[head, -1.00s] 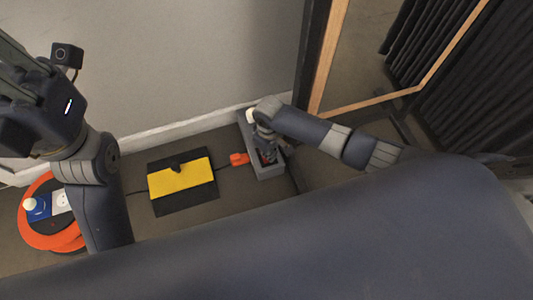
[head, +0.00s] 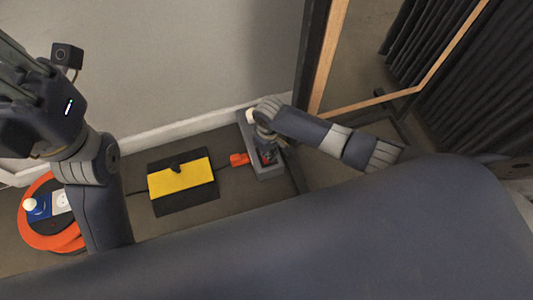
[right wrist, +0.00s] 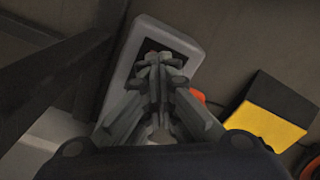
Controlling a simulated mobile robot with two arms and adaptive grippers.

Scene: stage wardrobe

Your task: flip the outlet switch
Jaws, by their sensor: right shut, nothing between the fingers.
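The outlet is a long grey box (head: 272,172) on the floor by the wall. A small red part, apparently its switch (head: 268,158), shows in its recess beside my right gripper (head: 266,148). In the right wrist view the closed, empty fingers (right wrist: 158,60) point at the grey box (right wrist: 190,48) and cover most of the dark recess with the red part. Whether the fingertips touch the switch, and which way it is tilted, I cannot tell. My left gripper (head: 25,70) is raised at the upper left, partly cut off by the frame, away from the outlet.
An orange plug (head: 239,159) sits at the box's left side, its cable running to a black and yellow cable cover (head: 181,180). An orange cable reel (head: 40,237) stands far left. A wood-edged mirror frame (head: 327,60) rises just right of the box, before dark curtains (head: 480,80).

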